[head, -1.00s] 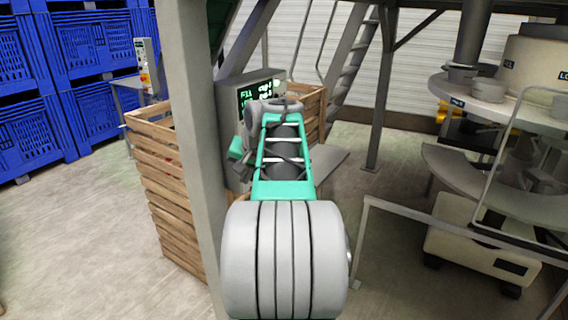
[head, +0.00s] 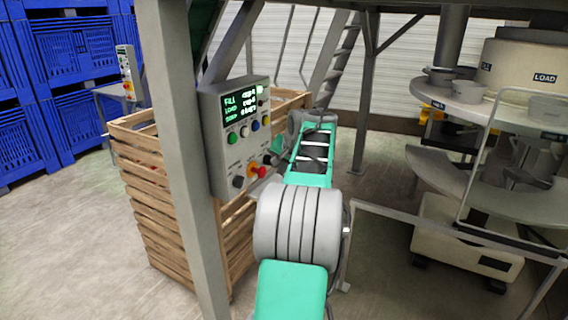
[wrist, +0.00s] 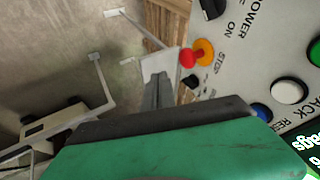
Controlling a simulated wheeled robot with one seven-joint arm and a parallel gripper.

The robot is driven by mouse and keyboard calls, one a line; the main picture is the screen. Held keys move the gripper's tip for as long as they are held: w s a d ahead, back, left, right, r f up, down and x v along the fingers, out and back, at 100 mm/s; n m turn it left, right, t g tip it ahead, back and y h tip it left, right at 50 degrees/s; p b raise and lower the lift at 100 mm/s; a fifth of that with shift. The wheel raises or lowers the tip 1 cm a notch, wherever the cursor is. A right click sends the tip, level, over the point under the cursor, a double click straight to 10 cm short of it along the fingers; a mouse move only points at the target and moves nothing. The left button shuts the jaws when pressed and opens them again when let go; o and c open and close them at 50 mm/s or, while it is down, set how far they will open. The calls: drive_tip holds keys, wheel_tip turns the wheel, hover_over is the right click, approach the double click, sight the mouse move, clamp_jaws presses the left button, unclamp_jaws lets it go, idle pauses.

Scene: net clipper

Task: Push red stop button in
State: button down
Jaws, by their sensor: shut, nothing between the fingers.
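The red stop button (head: 261,172) sits on an orange-yellow collar low on the grey control panel (head: 217,165). In the wrist view the red button (wrist: 188,58) stands out from its collar (wrist: 204,50) beside the printed word STOP. My gripper (wrist: 158,78) is shut and empty, its grey fingers showing just left of and below the button in that view. I see a gap between fingers and button there; the depth between them is hard to judge. In the head view my arm is right of the panel, and the fingertips are hard to make out.
The panel has a lit display (head: 240,103), a green button (head: 232,138) and other coloured buttons above, and a black knob (head: 238,182) beside the stop button. A grey post (head: 180,150) and wooden crate (head: 150,200) stand left. A metal rail (head: 430,225) is at right.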

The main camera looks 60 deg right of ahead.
sight(258, 171)
drive_tip(key=w+f+p, duration=0.1)
drive_tip(key=w+f, duration=0.2)
drive_tip(key=w, duration=0.2)
drive_tip(key=shift+w+d, duration=0.4)
drive_tip(key=shift+d, duration=0.05)
